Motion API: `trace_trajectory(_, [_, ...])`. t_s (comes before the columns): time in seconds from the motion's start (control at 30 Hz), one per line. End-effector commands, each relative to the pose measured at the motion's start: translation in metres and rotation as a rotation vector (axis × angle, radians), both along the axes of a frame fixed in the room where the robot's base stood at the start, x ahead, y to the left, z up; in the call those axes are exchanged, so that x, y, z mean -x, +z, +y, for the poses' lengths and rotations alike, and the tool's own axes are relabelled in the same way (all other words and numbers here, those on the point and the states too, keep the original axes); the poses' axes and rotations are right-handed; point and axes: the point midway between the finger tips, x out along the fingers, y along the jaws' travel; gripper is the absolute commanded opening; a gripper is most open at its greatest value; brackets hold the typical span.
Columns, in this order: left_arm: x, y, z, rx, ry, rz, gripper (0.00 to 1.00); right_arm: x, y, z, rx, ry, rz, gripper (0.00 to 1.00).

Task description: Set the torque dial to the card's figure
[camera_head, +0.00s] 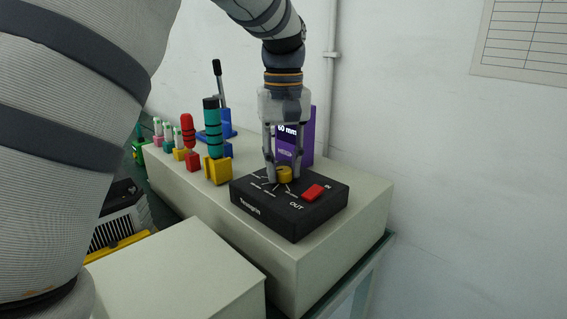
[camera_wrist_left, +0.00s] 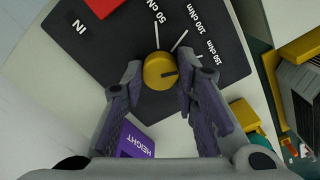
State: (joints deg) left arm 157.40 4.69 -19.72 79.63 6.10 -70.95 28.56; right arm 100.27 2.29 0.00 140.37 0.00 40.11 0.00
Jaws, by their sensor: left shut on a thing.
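The black torque box (camera_head: 265,213) sits on the pale cabinet top, with a yellow dial (camera_head: 284,174) on its upper face. My left gripper (camera_head: 283,177) points down with its fingers shut on the dial's sides. In the left wrist view the dial (camera_wrist_left: 160,70) lies between the fingertips. Its dark mark points right, below the 150 cNm label. Labels for 50, 100 and 150 cNm show around it. My right gripper is out of view.
A red button (camera_head: 313,192) is on the box, beside IN and OUT. Green (camera_head: 211,130) and red (camera_head: 188,130) handled tools stand in holders to the left, near several small coloured pieces. A wall is close behind. A pale box (camera_head: 180,265) stands in front.

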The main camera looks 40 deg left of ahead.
Motion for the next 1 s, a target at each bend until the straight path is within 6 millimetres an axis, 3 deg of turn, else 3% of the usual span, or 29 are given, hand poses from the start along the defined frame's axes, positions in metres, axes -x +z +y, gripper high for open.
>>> trace_trajectory(0.1, [0.0,0.0,0.0,-0.001,0.001,-0.001,0.0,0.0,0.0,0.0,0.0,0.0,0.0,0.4])
trace_trajectory(0.13, [0.0,0.0,0.0,-0.001,0.001,-0.001,0.32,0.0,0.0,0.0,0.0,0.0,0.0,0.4])
trace_trajectory(0.2, [0.0,0.0,0.0,-0.001,0.001,-0.001,0.47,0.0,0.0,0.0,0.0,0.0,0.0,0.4])
trace_trajectory(0.57, [0.0,0.007,0.0,0.0,0.002,-0.001,0.48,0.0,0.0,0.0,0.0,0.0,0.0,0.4])
trace_trajectory(0.9, [-0.001,0.092,0.001,-0.001,0.002,-0.005,0.48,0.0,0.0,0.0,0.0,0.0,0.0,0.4])
trace_trajectory(1.0, [-0.001,0.109,0.001,-0.001,0.002,-0.003,0.48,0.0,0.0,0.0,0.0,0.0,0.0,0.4])
